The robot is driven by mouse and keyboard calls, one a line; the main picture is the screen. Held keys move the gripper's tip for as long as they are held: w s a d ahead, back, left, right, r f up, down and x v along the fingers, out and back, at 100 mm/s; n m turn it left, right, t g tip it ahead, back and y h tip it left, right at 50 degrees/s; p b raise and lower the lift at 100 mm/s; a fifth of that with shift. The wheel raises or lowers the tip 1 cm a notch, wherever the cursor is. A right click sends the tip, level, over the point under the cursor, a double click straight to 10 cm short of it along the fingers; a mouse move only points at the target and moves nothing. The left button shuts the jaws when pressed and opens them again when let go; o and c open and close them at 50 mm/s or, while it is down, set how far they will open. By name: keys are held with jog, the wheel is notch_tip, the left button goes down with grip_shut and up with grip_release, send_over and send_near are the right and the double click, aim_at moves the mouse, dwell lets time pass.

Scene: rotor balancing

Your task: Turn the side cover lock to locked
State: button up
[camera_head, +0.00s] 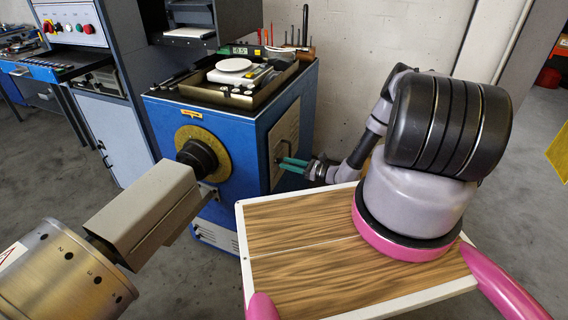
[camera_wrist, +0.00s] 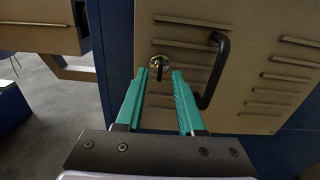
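The side cover (camera_head: 285,137) is a beige louvred panel on the right side of the blue machine. In the wrist view the side cover (camera_wrist: 190,37) fills the upper middle. Its lock (camera_wrist: 160,62) is a round brass face with a dark tab that points downward. My gripper (camera_wrist: 159,76) has two green fingers, spread apart, one on each side of the tab. No contact with the tab is clear. In the head view my gripper (camera_head: 281,162) reaches the cover from the right, and the lock is too small to make out there.
A black bar handle (camera_wrist: 214,70) stands out from the cover just right of the lock, close to my right finger. The blue machine (camera_head: 235,125) carries a tray with a scale on top. A grey-brown block (camera_head: 150,210) stands in front of the machine's dial.

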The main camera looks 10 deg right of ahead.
jog(key=v, duration=0.8)
jog(key=shift+s+d, duration=0.2)
jog(key=shift+d, duration=0.05)
notch_tip(320, 180, up, 36)
jog(key=a+n+g+h, duration=0.3)
jog(key=n+g+h, duration=0.1)
jog(key=n+g, duration=0.85)
jog(key=s+r+n+t+h, duration=0.8)
jog(key=s+r+t, duration=0.1)
jog(key=s+r, duration=1.5)
jog(key=shift+a+r+h, duration=0.25)
jog(key=shift+r+h, duration=0.15)
jog(key=shift+r, duration=0.5)
